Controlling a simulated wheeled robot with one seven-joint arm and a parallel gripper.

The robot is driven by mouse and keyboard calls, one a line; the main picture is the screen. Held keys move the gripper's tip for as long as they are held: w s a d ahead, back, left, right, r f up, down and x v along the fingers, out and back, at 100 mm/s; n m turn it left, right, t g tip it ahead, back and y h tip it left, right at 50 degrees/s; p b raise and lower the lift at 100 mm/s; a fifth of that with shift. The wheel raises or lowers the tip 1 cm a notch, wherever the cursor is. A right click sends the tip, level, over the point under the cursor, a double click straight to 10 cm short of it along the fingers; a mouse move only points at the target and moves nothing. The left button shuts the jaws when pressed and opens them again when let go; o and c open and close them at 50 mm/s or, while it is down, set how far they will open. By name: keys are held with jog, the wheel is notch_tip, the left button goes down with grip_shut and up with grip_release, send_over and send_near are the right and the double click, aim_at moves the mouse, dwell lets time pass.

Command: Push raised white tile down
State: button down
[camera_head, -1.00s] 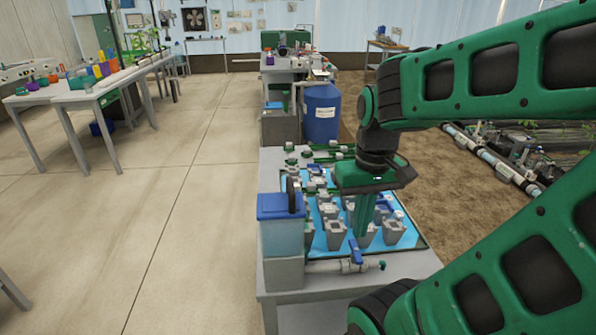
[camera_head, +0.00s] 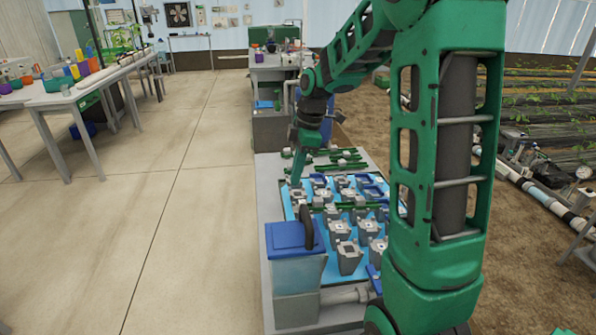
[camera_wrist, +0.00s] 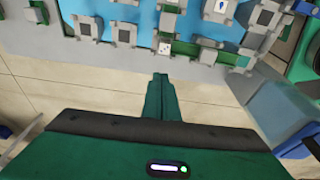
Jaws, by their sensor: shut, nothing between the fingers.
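My gripper (camera_head: 297,172) is shut and empty, pointing down over the far left corner of the blue panel (camera_head: 286,199). In the wrist view, my gripper's closed fingertips (camera_wrist: 160,78) show near the grey table edge. A small white tile (camera_wrist: 164,48) with a dark mark sits in a grey holder just beyond the fingertips in that view, apart from them. Another white tile (camera_wrist: 221,6) with a blue mark lies farther up right. Several other grey holders have dark square centres. I cannot tell from these frames which white tile is raised.
A tank with a blue lid (camera_head: 291,236) and dark handle stands at the panel's near left. Green rails (camera_head: 340,166) lie behind the panel. Several grey holders (camera_head: 349,257) crowd the panel. Open floor (camera_head: 190,230) lies to the left.

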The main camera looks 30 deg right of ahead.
send_over(297, 209)
jog(key=f, duration=0.5)
jog(key=shift+s+d+f, duration=0.1)
jog(key=shift+d+f, duration=0.05)
jog(key=shift+d, duration=0.15)
jog(key=shift+f, duration=0.6)
dwell(0.9)
jog(key=shift+d+x, duration=0.15)
jog(key=shift+x, duration=0.6)
jog(key=shift+d+x, duration=0.15)
jog(key=shift+x, duration=0.6)
jog(key=shift+s, duration=0.1)
jog(key=shift+w+a+v, duration=0.1)
jog(key=shift+a+v, duration=0.15)
jog(key=shift+v, duration=1.05)
jog(key=shift+w+a+v, duration=0.1)
jog(key=shift+a+v, duration=0.15)
jog(key=shift+v, duration=1.05)
jog(key=shift+w+a+v, duration=0.1)
jog(key=shift+a+v, duration=0.15)
jog(key=shift+v, duration=1.05)
jog(key=shift+r, duration=0.15)
jog(key=shift+s, duration=0.1)
